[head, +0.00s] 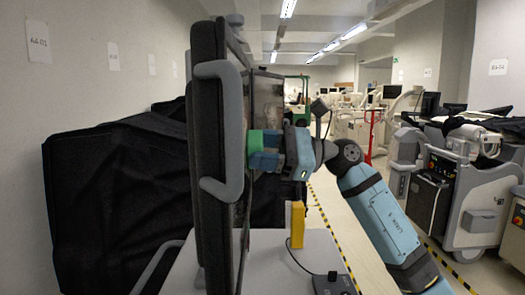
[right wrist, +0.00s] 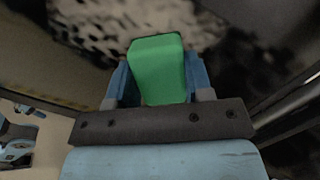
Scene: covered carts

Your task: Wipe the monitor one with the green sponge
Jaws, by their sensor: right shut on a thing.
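The green sponge (head: 255,146) is held between the fingers of my right gripper (head: 266,152). In the right wrist view the sponge (right wrist: 157,66) sits between the two blue fingers of the gripper (right wrist: 160,85), which is shut on it. A monitor (head: 208,140) stands nearly edge-on in the head view, with grey handles on its frame. The sponge is at the screen side of this monitor; I cannot tell whether it touches the screen. A second screen (head: 268,95) shows behind the gripper.
A light cart top (head: 275,255) lies below the monitor, with a yellow block (head: 297,224) and a dark cabled device (head: 333,284) on it. A black cover (head: 110,205) drapes things at left. Grey medical carts (head: 475,190) stand at right, beyond a taped floor.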

